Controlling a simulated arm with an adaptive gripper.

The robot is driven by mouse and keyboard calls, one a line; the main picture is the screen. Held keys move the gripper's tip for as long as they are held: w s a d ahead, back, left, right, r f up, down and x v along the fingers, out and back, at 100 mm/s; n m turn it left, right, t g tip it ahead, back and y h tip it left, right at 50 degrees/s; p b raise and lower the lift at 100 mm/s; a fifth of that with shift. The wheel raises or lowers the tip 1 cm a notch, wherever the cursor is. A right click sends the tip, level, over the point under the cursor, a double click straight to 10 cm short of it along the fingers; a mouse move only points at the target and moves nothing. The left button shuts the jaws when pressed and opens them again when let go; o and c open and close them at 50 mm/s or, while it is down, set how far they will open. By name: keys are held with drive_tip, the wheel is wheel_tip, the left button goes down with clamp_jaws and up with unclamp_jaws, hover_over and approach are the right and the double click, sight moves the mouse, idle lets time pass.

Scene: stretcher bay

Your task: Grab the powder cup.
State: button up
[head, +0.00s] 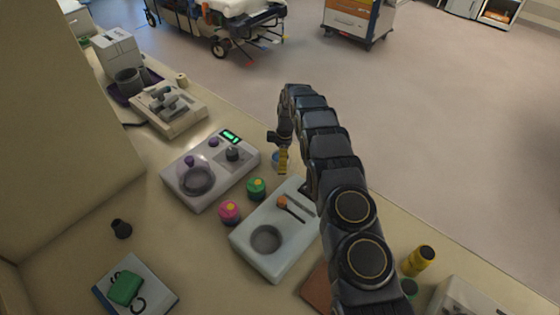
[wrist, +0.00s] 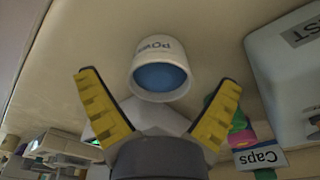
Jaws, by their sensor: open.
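The powder cup (wrist: 160,72) is white with dark lettering that starts "POW" and a blue inside; it sits on the beige counter in the wrist view. My gripper (wrist: 160,79) is open, its two yellow fingers spread to the left and right of the cup. The space between the fingers holds no gripped thing, and I cannot tell whether either finger touches the cup. In the head view the gripper (head: 283,160) hangs low at the counter's far edge, partly covering the cup (head: 275,157).
A pale tray (head: 250,238) with a round well and a brush lies nearby, next to a green jar (head: 256,187) and a pink jar (head: 229,211). A grey device (head: 178,199) with a green display stands left. In the wrist view, a "Caps" label (wrist: 260,158) is close right.

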drive_tip(key=shift+a+f, duration=0.1)
drive_tip(key=shift+f, duration=0.85)
drive_tip(key=c, duration=1.2)
drive_tip(key=shift+r, duration=0.1)
